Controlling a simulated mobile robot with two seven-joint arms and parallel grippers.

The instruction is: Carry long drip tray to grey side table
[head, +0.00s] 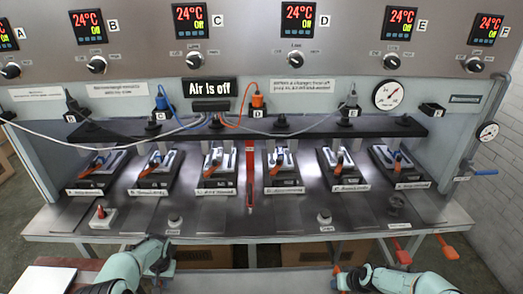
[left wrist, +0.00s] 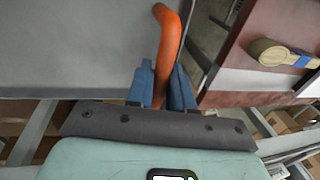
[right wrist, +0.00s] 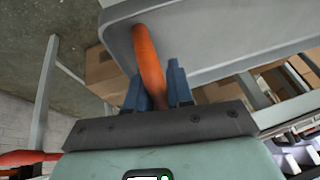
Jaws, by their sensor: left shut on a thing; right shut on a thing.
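The long drip tray (head: 250,282) is a grey tray at the bottom of the head view, in front of the press bench and between my two arms. My left gripper (head: 160,265) is shut on an orange end handle (left wrist: 168,45) of the tray; the tray's grey surface fills the upper left of the left wrist view. My right gripper (head: 340,280) is shut on the other orange handle (right wrist: 147,60), with the tray's rim above it in the right wrist view. The lower part of the tray is cut off in the head view. I cannot pick out a grey side table for certain.
The press bench (head: 290,225) spans the view, with several presses on it. Orange-handled levers (head: 400,252) hang under its right side. A red-brown surface with a pale top (head: 42,280) lies at lower left. A tan spoon-like object (left wrist: 275,54) shows in the left wrist view.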

